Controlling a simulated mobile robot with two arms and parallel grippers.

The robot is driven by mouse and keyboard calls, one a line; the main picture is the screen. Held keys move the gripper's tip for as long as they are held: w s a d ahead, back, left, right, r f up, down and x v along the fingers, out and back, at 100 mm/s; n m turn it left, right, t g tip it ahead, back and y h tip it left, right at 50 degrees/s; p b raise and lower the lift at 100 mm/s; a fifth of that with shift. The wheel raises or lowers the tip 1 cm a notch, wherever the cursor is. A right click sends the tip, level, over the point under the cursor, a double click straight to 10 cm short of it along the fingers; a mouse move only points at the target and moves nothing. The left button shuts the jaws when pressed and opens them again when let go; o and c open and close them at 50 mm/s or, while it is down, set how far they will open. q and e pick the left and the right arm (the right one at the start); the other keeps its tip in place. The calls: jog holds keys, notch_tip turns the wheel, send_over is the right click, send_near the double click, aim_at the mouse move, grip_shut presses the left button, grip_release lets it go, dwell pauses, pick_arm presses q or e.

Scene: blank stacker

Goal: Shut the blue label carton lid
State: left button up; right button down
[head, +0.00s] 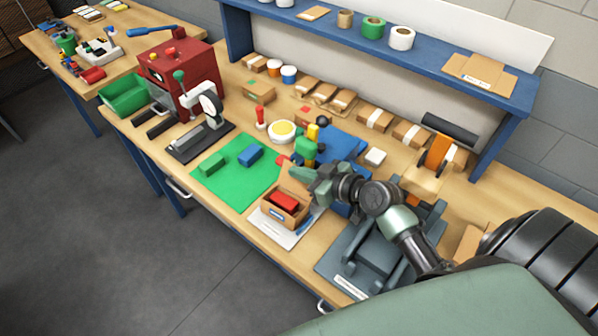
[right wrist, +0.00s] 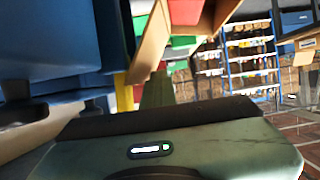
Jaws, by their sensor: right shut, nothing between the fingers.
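The carton (head: 282,212) with a small blue label on its front stands open on a white sheet at the bench's front edge. A red block (head: 285,201) lies inside it. Its brown lid (head: 292,184) stands raised at the back. My right gripper (head: 298,172) is shut and empty, right at the raised lid's upper edge; I cannot tell whether it touches. In the right wrist view a brown cardboard panel (right wrist: 151,42) and a red surface (right wrist: 185,10) show close beyond the finger (right wrist: 158,90). My left gripper is not in view.
A green mat (head: 225,185) with a green and a blue block lies left of the carton. A grey fixture (head: 370,255) stands to the right, under my right arm. A yellow-topped bowl (head: 282,131) and coloured parts stand behind. A blue shelf (head: 440,62) runs along the back.

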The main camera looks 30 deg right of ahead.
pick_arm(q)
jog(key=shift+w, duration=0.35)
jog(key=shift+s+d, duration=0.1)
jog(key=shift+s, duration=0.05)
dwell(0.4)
pick_arm(e)
jog(key=c, duration=1.8)
grip_release()
jog(key=shift+p+v, duration=0.3)
jog(key=shift+v, duration=1.3)
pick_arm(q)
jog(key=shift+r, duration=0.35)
pick_arm(e)
jog(key=shift+v, duration=2.9)
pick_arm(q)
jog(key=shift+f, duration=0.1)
